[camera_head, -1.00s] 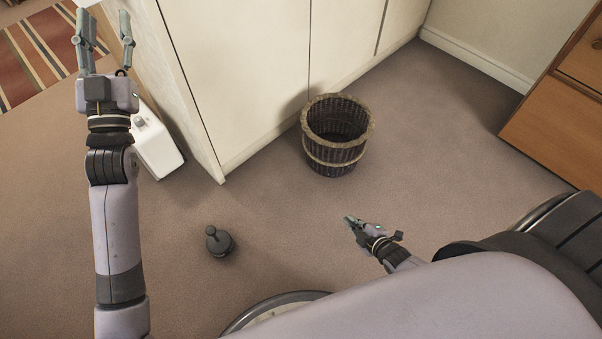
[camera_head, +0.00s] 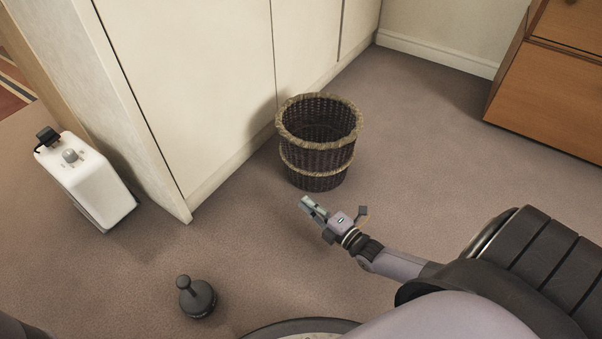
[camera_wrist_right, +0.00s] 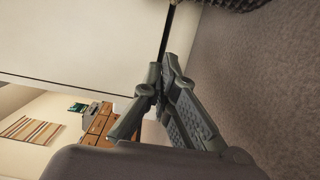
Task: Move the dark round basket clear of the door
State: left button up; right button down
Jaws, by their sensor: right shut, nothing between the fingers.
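The dark round basket (camera_head: 316,160) is woven, with a paler rim and band. It stands upright and looks empty on the carpet, close in front of the cream cupboard doors (camera_head: 215,75). My right gripper (camera_head: 307,203) is shut and empty, low in front of the basket and apart from it in the head view. In the right wrist view the shut fingers (camera_wrist_right: 160,88) show at the middle, and a piece of the dark basket (camera_wrist_right: 232,4) shows at the top edge. My left gripper is out of view.
A white box-shaped device (camera_head: 88,182) stands on the floor left of the cupboard. A small dark knobbed object (camera_head: 196,297) lies on the carpet at front left. A wooden drawer unit (camera_head: 550,85) stands at far right. Carpet right of the basket (camera_head: 430,140) is clear.

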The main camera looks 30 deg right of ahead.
jog(key=w+d+b, duration=0.2)
jog(key=w+b, duration=0.7)
jog(key=w, duration=0.1)
jog(key=shift+w, duration=0.25)
jog(key=shift+d, duration=0.1)
